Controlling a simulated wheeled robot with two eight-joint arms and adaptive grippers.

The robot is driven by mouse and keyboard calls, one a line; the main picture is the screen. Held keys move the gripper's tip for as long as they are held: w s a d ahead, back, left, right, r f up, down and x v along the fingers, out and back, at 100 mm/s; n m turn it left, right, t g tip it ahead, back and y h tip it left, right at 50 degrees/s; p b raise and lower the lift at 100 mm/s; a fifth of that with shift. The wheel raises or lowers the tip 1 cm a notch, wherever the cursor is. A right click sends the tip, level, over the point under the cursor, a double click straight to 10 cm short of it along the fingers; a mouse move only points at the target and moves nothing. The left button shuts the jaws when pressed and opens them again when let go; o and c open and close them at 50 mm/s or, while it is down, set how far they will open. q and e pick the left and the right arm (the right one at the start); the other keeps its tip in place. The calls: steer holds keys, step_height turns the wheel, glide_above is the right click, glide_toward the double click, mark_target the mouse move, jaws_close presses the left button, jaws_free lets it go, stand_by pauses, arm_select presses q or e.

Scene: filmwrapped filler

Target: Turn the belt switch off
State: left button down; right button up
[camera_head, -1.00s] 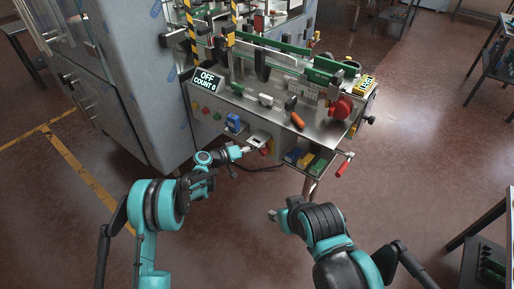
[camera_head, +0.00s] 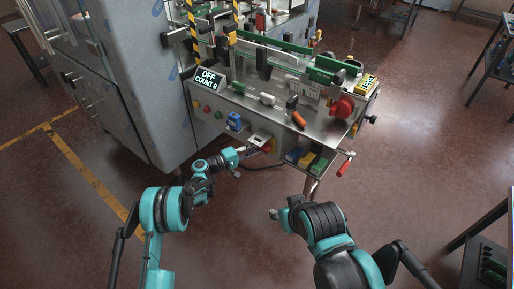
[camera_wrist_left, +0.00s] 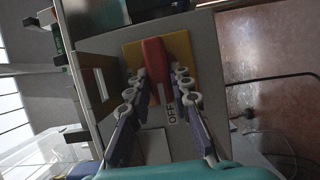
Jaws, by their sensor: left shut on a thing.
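The belt switch is a red handle (camera_wrist_left: 154,60) on a yellow plate (camera_wrist_left: 181,47), with an "OFF" label (camera_wrist_left: 172,114) beside it in the left wrist view. My left gripper (camera_wrist_left: 163,78) has its fingers on both sides of the handle and is shut on it. In the head view my left gripper (camera_head: 246,152) reaches the front of the machine table, and it largely covers the switch there. A display (camera_head: 208,78) on the machine reads "OFF COUNT 0". My right gripper (camera_head: 273,214) hangs low in front of the table, away from the switch; its jaws are too small to read.
The steel machine table (camera_head: 268,118) carries an orange-handled tool (camera_head: 298,118) and a red round part (camera_head: 342,108). Coloured bins (camera_head: 303,158) sit below its front edge, near a red crank handle (camera_head: 344,168). A large grey cabinet (camera_head: 150,100) stands left. The floor on the right is mostly clear.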

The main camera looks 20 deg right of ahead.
stand_by(0.5)
arm_select(q)
steer(key=c, duration=1.4)
jaws_free()
steer(key=shift+o, duration=0.2)
steer(key=v, duration=1.2)
steer(key=shift+f, duration=0.1)
